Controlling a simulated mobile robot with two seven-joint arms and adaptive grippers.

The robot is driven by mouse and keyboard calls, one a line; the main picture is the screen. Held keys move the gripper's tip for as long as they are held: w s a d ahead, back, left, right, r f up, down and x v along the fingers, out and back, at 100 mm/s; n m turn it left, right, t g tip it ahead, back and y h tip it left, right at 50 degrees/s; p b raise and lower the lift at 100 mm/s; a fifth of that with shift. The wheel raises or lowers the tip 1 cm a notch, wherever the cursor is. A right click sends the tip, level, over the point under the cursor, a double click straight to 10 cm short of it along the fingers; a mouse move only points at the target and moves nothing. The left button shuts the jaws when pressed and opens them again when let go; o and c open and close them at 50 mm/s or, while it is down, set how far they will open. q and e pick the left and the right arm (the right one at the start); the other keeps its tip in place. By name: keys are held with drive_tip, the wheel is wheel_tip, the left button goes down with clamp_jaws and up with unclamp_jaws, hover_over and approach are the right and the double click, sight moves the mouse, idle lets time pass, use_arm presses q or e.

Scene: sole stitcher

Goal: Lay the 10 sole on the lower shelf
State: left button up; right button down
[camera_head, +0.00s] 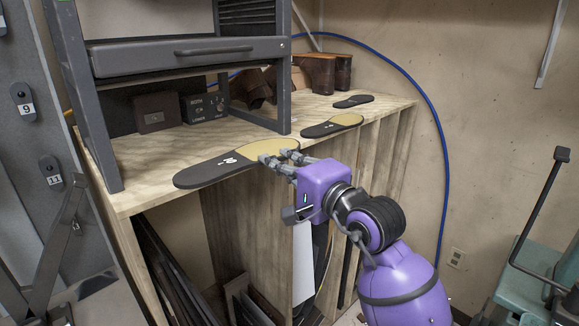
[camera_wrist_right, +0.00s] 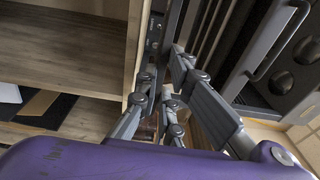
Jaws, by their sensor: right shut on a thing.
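A large insole-shaped sole (camera_head: 212,170), dark with white marks at one end and tan at the other, is at the front edge of the wooden bench top (camera_head: 152,189). Its printed number is too small to read. My right gripper (camera_head: 276,158) is shut on the tan end of this sole, reaching in from the front right. Whether the sole rests on the wood or is just above it, I cannot tell. In the right wrist view my gripper's fingers (camera_wrist_right: 165,88) point away, and the sole is hard to make out. My left gripper is not in view.
Two smaller soles (camera_head: 332,126) (camera_head: 353,101) lie farther back on the bench top. Brown shoes (camera_head: 322,72) stand behind. A grey metal rack (camera_head: 90,110) stands on the left, with a small dark box (camera_head: 157,112) under it. Tags 9 and 11 hang at the left.

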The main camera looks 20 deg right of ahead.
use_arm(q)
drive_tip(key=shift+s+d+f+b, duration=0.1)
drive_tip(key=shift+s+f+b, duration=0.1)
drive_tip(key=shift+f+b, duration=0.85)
use_arm(e)
drive_tip(key=w+a+f, duration=0.2)
drive_tip(key=w, duration=0.4)
drive_tip(key=shift+f, duration=0.35)
drive_tip(key=shift+a, duration=0.1)
drive_tip(key=c, duration=1.8)
unclamp_jaws()
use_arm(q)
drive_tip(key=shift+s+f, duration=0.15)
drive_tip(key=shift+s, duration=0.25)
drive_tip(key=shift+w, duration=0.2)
use_arm(e)
drive_tip(key=v, duration=1.2)
drive_tip(key=shift+s, duration=0.1)
